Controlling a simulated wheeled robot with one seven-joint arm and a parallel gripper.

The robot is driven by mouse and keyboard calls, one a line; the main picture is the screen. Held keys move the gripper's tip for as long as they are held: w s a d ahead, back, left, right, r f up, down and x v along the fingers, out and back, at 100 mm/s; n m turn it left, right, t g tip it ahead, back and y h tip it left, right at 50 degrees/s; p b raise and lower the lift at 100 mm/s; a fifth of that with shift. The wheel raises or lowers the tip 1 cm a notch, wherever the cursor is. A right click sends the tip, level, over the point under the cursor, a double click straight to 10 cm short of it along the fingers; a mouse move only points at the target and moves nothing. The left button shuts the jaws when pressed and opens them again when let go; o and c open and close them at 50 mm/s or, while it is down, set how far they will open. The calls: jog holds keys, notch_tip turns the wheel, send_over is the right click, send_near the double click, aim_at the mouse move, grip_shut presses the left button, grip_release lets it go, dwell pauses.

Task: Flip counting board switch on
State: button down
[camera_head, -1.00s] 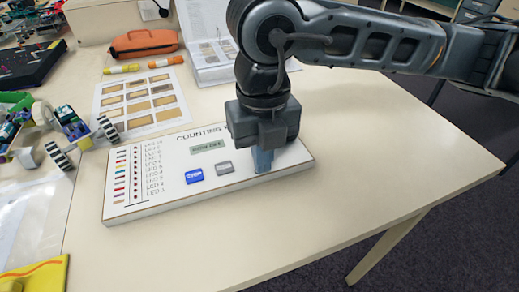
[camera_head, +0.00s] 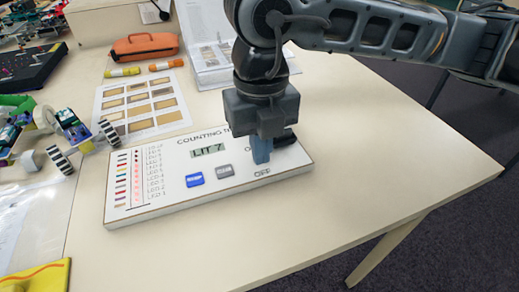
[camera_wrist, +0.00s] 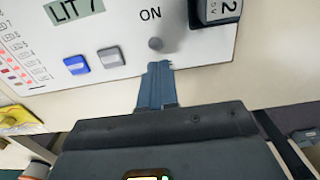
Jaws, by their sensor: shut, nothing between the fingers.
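The white counting board (camera_head: 150,205) lies flat on the table, and its display (camera_head: 209,150) reads "LIT 7". Several red lights glow in the column at its left (camera_head: 137,175). A blue button (camera_head: 195,179) and a grey button (camera_head: 225,171) sit below the display. My gripper (camera_head: 261,155) is shut and empty, pointing down over the right part of the board.
A black block marked 2 (camera_wrist: 214,10) sits at the board's right end. A printed sheet (camera_head: 140,104), an orange case (camera_head: 144,46) and a wheeled kit (camera_head: 75,135) lie behind and left. The table is clear right of the board.

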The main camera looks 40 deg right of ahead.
aim_at(262, 171)
jog(key=shift+s+r+p, duration=0.2)
jog(key=shift+r+p, duration=0.65)
jog(key=shift+r, duration=1.55)
